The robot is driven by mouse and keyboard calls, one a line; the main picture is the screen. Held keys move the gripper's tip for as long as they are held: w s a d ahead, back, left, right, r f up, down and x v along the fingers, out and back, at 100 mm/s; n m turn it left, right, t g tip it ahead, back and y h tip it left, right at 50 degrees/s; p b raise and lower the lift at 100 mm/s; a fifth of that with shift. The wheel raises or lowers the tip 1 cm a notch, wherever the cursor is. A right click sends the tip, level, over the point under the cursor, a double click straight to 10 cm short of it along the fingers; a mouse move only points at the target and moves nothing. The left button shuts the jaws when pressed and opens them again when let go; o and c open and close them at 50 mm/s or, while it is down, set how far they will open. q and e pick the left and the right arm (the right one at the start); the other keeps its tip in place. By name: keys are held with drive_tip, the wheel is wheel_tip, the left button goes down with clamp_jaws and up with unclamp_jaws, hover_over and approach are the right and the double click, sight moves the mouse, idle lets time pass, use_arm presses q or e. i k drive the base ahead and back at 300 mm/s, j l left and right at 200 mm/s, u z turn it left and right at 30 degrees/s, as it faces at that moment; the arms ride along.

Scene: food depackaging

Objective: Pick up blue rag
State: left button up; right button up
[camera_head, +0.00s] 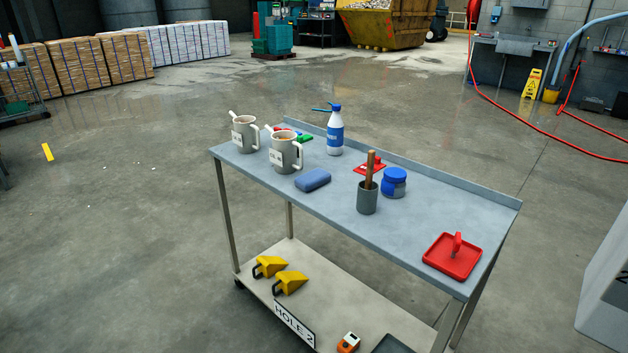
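The blue rag (313,180) looks like a small folded, rounded blue block. It lies flat on the grey top of the metal cart (420,223), near the front edge and left of the middle. Nothing covers it in the head view. A grey mug stands just behind and left of it. Neither of my grippers shows in this view.
Two grey mugs (285,155), a blue-labelled spray bottle (335,132), a grey cup with a wooden handle (367,200), a blue-lidded jar (394,183) and a red tray-like tool (453,254) stand on the cart. Surrounding floor is open.

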sight(309, 182)
drive_tip(key=i+j+z, duration=0.2)
drive_tip(key=i+j, duration=0.15)
drive_tip(key=j, duration=0.3)
drive_tip(key=i+j, duration=0.2)
drive_tip(key=i+j+z, duration=0.15)
drive_tip(key=j, duration=0.3)
